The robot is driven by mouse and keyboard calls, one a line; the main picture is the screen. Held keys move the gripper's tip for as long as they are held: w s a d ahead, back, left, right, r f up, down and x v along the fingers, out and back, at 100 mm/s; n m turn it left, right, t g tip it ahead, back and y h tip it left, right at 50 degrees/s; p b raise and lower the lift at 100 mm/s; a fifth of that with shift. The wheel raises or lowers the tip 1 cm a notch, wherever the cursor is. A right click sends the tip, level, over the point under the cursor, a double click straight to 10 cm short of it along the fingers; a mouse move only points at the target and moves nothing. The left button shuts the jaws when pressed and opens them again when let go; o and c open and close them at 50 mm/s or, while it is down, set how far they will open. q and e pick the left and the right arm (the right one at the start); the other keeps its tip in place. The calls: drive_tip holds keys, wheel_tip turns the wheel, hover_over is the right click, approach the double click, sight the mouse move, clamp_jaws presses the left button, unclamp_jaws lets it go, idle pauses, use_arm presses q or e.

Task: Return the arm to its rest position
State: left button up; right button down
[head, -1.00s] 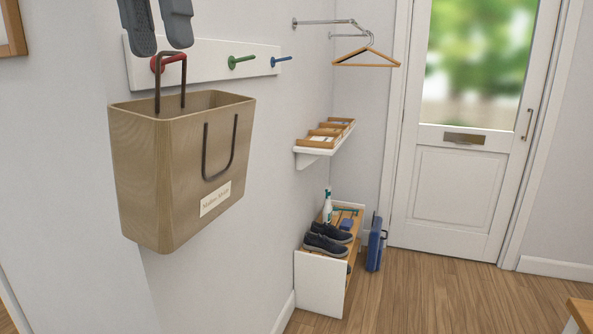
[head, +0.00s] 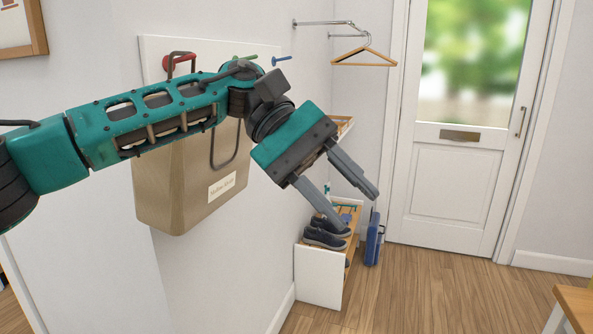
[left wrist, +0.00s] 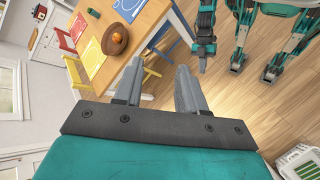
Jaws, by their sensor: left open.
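My left arm reaches in from the left across the head view, in front of the wall. Its gripper (head: 349,201) is open and empty, with its two grey fingers apart and pointing down to the right. In the left wrist view the open fingers (left wrist: 158,88) have only floor and table beyond them. A tan bag (head: 172,200) hangs by its dark handle from the red peg (head: 180,62) on the wall; my arm hides part of it. My right gripper is not in the head view; in the left wrist view an arm end (left wrist: 204,48) of mine hangs over the floor.
A shoe bench (head: 318,277) with dark shoes and a blue case (head: 374,243) stand by the white door (head: 455,190). A wooden hanger (head: 363,58) hangs on a wall rail. The left wrist view shows a table (left wrist: 150,15) with chairs and a bowl (left wrist: 114,42).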

use_arm(q)
drive_tip(key=s+d+f+n+g+h, duration=0.2)
drive_tip(key=d+f+n+g+h, duration=0.15)
drive_tip(key=d+n+h, duration=0.4)
drive_tip(key=w+a+f+m+t+y, duration=0.1)
drive_tip(key=w+a+f+m+t, duration=0.1)
drive_tip(key=a+f+m+t, duration=0.5)
drive_tip(key=w+a+f+m+t+y, duration=0.1)
drive_tip(key=w+a+f+m+t, duration=0.15)
drive_tip(key=f+m+t, duration=0.65)
drive_tip(key=w+a+f+m+t+y, duration=0.1)
drive_tip(key=w+a+f+m+t, duration=0.2)
drive_tip(key=m+t, duration=0.85)
drive_tip(key=s+a+f+n+g+y, duration=0.3)
drive_tip(key=s+a+f+n+y, duration=0.2)
drive_tip(key=s+a+f+n, duration=0.3)
drive_tip(key=s+a+f+n+g+y, duration=0.3)
drive_tip(key=s+a+f+n+y, duration=0.3)
drive_tip(key=f, duration=1)
drive_tip(key=s+a+n, duration=0.2)
drive_tip(key=s+a, duration=0.1)
drive_tip(key=a, duration=0.1)
drive_tip(key=shift+s+n+g, duration=0.3)
